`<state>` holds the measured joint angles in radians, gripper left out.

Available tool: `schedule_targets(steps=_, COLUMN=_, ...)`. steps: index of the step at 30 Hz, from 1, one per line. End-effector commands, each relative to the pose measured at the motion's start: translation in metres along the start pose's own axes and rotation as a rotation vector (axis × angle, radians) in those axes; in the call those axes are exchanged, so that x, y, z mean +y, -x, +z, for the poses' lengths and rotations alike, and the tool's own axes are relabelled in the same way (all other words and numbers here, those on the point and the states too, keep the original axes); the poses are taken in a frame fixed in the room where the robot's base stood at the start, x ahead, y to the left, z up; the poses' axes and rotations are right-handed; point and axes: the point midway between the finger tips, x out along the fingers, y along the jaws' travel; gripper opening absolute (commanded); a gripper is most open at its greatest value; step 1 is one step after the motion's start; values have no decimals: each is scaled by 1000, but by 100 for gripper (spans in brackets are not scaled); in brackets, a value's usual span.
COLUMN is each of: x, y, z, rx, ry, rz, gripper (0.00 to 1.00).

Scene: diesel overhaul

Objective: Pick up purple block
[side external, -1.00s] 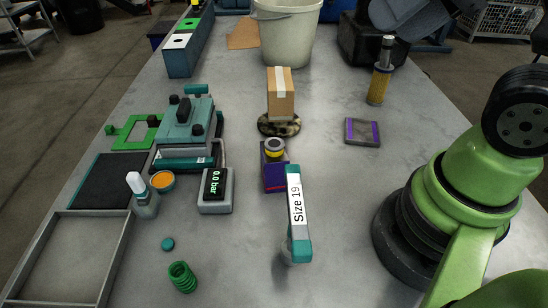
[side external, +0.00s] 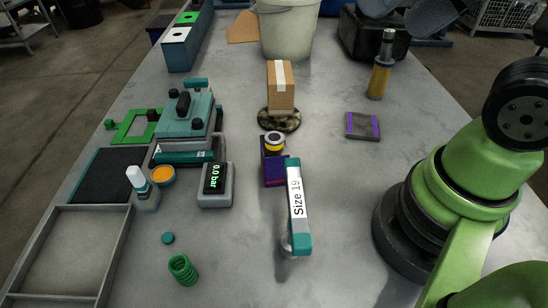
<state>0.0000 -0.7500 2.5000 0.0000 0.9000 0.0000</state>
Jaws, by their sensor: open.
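A dark purple block (side external: 275,171) is near the middle of the table. A dark piece with a yellow ring and a round silver top (side external: 274,145) is directly behind it; I cannot tell whether they touch. The teal tool marked "Size 19" (side external: 297,195) is close in front and hides part of the block's right side. Another block, dark grey with purple stripes (side external: 362,126), lies flat to the right, apart from other things. My gripper is outside the view; only green links of my arm show at the right.
A cardboard box (side external: 281,88) stands on a dark mottled round base behind the purple block. A gauge reading 0.0 bar (side external: 215,185) is to the left. A yellow cylinder (side external: 379,78) stands at the back right. The table right of the striped block is clear.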

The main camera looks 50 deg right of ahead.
Motion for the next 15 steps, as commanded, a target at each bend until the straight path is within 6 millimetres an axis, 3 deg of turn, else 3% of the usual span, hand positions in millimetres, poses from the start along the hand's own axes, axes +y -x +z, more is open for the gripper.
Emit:
schedule_targets(steps=8, x=-9, y=-13, z=-17, rx=-125, ry=146, rz=47, gripper=94)
schedule_targets(steps=15, x=-29, y=-64, z=-46, rx=-403, ry=495, rz=131, gripper=94)
